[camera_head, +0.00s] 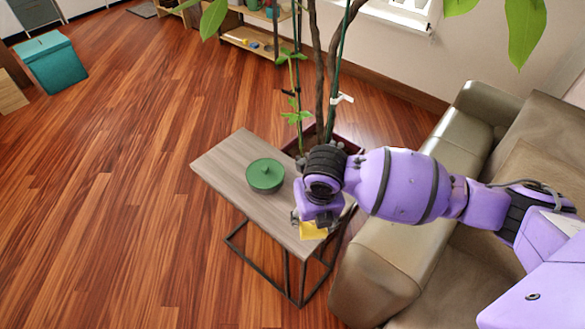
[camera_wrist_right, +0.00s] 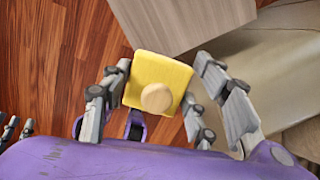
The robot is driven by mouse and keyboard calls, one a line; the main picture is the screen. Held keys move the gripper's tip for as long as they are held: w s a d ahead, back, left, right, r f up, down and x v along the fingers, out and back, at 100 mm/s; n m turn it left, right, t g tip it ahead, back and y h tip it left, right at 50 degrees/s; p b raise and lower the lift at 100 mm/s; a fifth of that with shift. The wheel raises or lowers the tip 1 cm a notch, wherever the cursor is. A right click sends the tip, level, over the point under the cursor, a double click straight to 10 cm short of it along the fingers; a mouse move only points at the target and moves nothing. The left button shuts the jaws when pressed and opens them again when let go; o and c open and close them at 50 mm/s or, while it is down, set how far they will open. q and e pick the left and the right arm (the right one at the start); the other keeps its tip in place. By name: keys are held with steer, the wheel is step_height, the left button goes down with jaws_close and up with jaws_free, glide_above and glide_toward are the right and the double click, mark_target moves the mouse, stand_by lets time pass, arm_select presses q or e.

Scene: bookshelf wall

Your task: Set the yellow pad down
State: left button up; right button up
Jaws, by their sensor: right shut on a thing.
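The yellow pad (camera_head: 313,231) shows partly under my right gripper (camera_head: 318,216) at the near corner of the side table (camera_head: 236,162). In the right wrist view the pad (camera_wrist_right: 148,70) is a yellow square with a round beige knob on it. My right gripper (camera_wrist_right: 163,85) is shut on the pad, with fingers on both sides. There the pad shows mostly against the floor, with the table top (camera_wrist_right: 185,18) just beyond it. The height of the pad over the table cannot be told. My left gripper is not in the head view.
A green lidded pot (camera_head: 265,175) stands on the table. A potted plant (camera_head: 333,90) rises behind it, its stems close to my right wrist. A sofa (camera_head: 400,255) stands right of the table. A teal bin (camera_head: 52,65) is far left. Open wooden floor lies left.

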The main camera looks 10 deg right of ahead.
steer(key=w+d+f, duration=0.2)
steer(key=w+f, duration=0.2)
steer(key=w, duration=0.4)
steer(key=shift+f+b, duration=0.15)
steer(key=shift+b, duration=0.15)
steer(key=w+f, duration=0.1)
steer(key=f, duration=0.1)
steer(key=w+d+f, duration=0.1)
steer(key=w+f, duration=0.1)
steer(key=shift+b, duration=0.35)
steer(key=shift+c, duration=0.2)
steer(key=shift+w+d+f, duration=0.15)
steer(key=shift+w+f, duration=0.25)
steer(key=shift+w, duration=0.05)
steer(key=shift+w+d+f, duration=0.1)
steer(key=shift+w+f, duration=0.1)
steer(key=shift+f, duration=1.55)
arm_select(q)
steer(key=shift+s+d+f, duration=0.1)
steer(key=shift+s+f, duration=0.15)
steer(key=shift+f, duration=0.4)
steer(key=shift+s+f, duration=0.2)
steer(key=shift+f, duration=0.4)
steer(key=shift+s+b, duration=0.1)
steer(key=shift+b, duration=0.2)
